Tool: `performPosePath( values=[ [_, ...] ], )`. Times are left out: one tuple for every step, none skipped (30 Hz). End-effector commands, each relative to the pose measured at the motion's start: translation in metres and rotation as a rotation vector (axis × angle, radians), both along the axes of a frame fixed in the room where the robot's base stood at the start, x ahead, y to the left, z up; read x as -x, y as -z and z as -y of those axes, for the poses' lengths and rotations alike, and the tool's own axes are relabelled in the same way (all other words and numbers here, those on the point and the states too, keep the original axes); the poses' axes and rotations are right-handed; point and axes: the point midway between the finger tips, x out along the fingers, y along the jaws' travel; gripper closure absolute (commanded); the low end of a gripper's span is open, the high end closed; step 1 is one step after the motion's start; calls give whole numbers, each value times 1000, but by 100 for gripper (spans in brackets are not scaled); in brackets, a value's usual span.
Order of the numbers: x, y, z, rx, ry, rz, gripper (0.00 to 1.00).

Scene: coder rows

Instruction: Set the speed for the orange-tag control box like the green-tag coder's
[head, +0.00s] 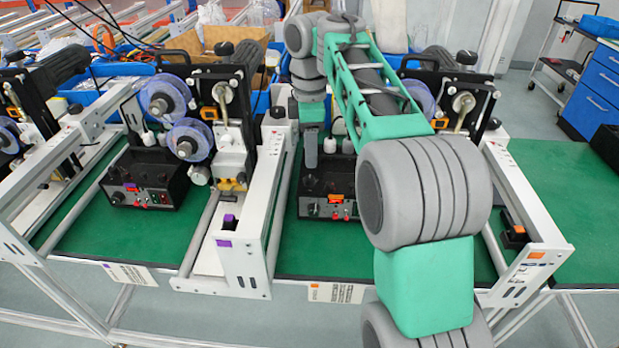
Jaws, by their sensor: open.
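The orange-tag control box (343,186) is a black box on the green mat of the right-hand station, partly hidden by my arm. Its orange tag (335,198) is on the front panel, with a dark dial (313,210) at the left and small red controls beside it. My gripper (311,158) points down over the left part of this box. It is open, with nothing seen between its fingers. I cannot tell whether it touches the box. The dial's setting is too small to read. I see no green-tag coder in this view.
A purple-tag control box (150,180) and its coder with clear reels (188,139) stand at the station to the left. A white rail frame (262,215) separates the stations. A black sensor (515,235) with an orange tag sits on the right rail.

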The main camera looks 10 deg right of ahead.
Motion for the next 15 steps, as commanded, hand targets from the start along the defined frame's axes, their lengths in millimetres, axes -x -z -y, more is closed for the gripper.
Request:
performPosePath(
  values=[
    [0, 12, 0, 0, -2, -1, 55],
    [0, 17, 0, 0, -1, -1, 55],
    [1, 26, -1, 0, -1, -1, 55],
    [1, 32, -1, 0, -1, 0, 55],
    [0, 38, -1, -1, 0, 1, 55],
    [0, 46, -1, -1, 0, 1, 55],
    [1, 52, -1, -1, 0, 1, 55],
    [1, 57, -1, -1, 1, 1, 55],
    [1, 62, -1, -1, 1, 1, 55],
    [1, 66, -1, -1, 1, 2, 55],
    [1, 69, -1, -1, 2, 2, 55],
    [0, 71, -1, -1, 2, 3, 55],
    [0, 73, -1, -1, 2, 4, 55],
    [0, 74, -1, -1, 2, 3, 55],
    [1, 74, -1, -1, 3, 3, 55]
  ],
)
